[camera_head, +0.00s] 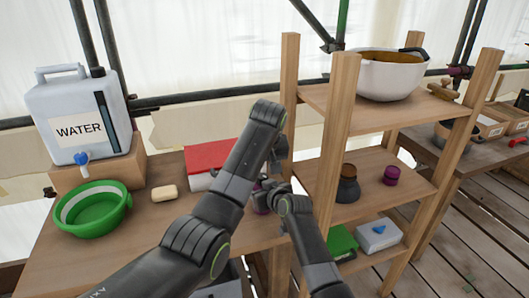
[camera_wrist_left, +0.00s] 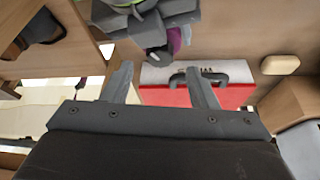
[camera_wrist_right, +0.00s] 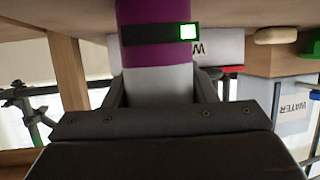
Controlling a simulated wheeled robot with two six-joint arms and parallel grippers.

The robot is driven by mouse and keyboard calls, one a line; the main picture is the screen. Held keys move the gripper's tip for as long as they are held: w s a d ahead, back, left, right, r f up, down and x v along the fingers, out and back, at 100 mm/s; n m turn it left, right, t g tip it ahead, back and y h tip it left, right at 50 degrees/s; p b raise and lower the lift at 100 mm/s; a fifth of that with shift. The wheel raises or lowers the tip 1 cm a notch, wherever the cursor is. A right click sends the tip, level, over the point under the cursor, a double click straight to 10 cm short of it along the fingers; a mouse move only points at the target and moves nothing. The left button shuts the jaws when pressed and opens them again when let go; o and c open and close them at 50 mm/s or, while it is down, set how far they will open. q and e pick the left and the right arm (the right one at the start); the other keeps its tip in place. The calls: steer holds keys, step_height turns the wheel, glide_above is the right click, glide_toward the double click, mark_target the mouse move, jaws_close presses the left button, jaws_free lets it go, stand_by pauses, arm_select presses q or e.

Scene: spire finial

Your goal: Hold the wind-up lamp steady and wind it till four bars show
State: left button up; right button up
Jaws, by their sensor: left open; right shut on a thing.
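The wind-up lamp (camera_wrist_right: 160,55) fills the top middle of the right wrist view, with a purple part, a grey part and a dark band. One green square is lit at the band's right end. My right gripper (camera_wrist_right: 152,85) is shut around the grey part. In the head view the lamp (camera_head: 261,202) is mostly hidden behind my arms. My left gripper (camera_wrist_left: 158,70) is open and empty, apart from the lamp. A bit of purple lamp (camera_wrist_left: 176,40) shows by my right gripper (camera_wrist_left: 150,22) in the left wrist view. I cannot make out the crank.
A red-topped white box (camera_head: 208,156) with a dark handle (camera_wrist_left: 228,78) stands behind the arms. A soap bar (camera_head: 164,193), green basin (camera_head: 95,208) and water canister (camera_head: 78,115) are to the left. A wooden shelf (camera_head: 345,130) stands close on the right, holding a white pot (camera_head: 390,78).

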mark_target(262, 176)
arm_select(q)
steer(key=v, duration=0.8)
steer(key=shift+d, duration=0.15)
steer(key=w+f+n, duration=0.1)
steer(key=f+n, duration=0.1)
steer(key=f, duration=0.1)
steer(key=w+f+n+y, duration=0.1)
steer(key=w+f+n, duration=0.1)
steer(key=f, duration=0.2)
steer(key=w+f+n+y, duration=0.1)
steer(key=f+n, duration=0.1)
steer(key=f, duration=0.2)
steer(key=shift+w+a+f+n+g, duration=0.1)
steer(key=shift+w+a+n+g, duration=0.1)
steer(key=shift+n+g, duration=0.1)
stand_by(0.3)
steer(key=shift+s, duration=0.1)
steer(key=c, duration=1)
steer(key=shift+a+m+t+h, duration=0.15)
steer(key=shift+m+h, duration=0.3)
steer(key=shift+m, duration=0.75)
steer(key=shift+a+m+t+h, duration=0.1)
steer(key=shift+m+t+h, duration=0.25)
steer(key=shift+m, duration=0.85)
